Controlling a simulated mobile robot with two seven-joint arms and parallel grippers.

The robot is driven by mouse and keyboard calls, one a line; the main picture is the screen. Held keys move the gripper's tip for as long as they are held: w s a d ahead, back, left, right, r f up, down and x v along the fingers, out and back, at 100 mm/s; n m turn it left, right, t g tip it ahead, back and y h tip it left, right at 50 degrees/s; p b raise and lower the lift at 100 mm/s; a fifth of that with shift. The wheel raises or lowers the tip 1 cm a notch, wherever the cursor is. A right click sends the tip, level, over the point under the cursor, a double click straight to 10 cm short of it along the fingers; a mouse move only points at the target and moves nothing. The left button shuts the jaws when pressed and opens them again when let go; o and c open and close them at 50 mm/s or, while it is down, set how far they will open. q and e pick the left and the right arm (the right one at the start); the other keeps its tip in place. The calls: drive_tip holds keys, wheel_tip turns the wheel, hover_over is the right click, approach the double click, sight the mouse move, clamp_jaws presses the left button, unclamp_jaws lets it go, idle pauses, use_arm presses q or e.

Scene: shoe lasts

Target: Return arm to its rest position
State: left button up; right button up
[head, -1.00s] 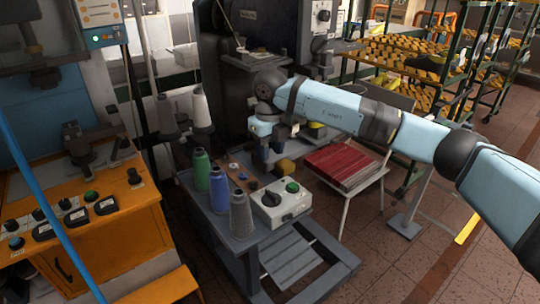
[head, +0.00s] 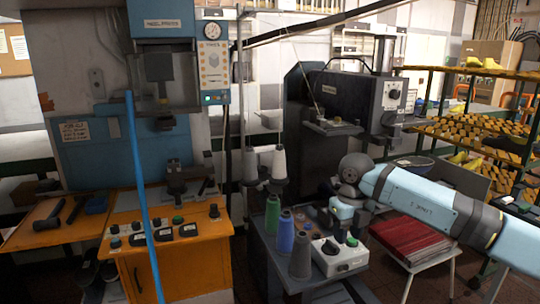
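My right arm, light blue and dark grey, comes in from the right edge of the head view. Its wrist bends down over the small grey machine table. My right gripper (head: 338,232) points down behind the white control box (head: 340,257) with the green button. The fingertips are small and partly hidden, so I cannot see whether they are open or hold anything. My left gripper is not in view.
Green, blue and grey thread cones (head: 300,257) stand left of the control box. A red stack (head: 411,240) lies on a white stand beneath my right arm. An orange workbench (head: 180,262) stands at left. Racks of shoe lasts (head: 470,140) fill the right.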

drive_tip(key=s+a+f+n+g+y, duration=0.1)
drive_tip(key=s+a+f+y, duration=0.3)
drive_tip(key=a, duration=0.2)
drive_tip(key=s+a+f+g+y, duration=0.2)
drive_tip(key=s+a+f+y, duration=0.15)
drive_tip(key=a, duration=0.35)
drive_tip(key=s+a+m+t+y, duration=0.2)
drive_tip(key=s+a+m+y, duration=0.5)
drive_tip(key=s+y, duration=0.4)
drive_tip(key=s+d+f+m+t+h, duration=0.1)
drive_tip(key=d+f+m+t+h, duration=0.45)
drive_tip(key=m+t, duration=0.5)
drive_tip(key=s+d+f+m+t+h, duration=0.1)
drive_tip(key=d+f+m+t+h, duration=0.45)
drive_tip(key=m, duration=0.85)
drive_tip(key=s+d+f+m+g+h, duration=0.2)
drive_tip(key=s+d+f+m, duration=0.25)
drive_tip(key=s+f, duration=0.3)
drive_tip(key=s+d+f+m+g+h, duration=0.25)
drive_tip(key=s+d+f, duration=0.25)
drive_tip(key=s+f, duration=0.25)
use_arm(q)
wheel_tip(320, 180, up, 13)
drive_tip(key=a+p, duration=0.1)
drive_tip(key=p, duration=1.3)
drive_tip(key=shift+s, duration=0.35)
use_arm(e)
wheel_tip(320, 180, up, 13)
drive_tip(key=shift+s+d, duration=0.15)
drive_tip(key=shift+s, duration=0.05)
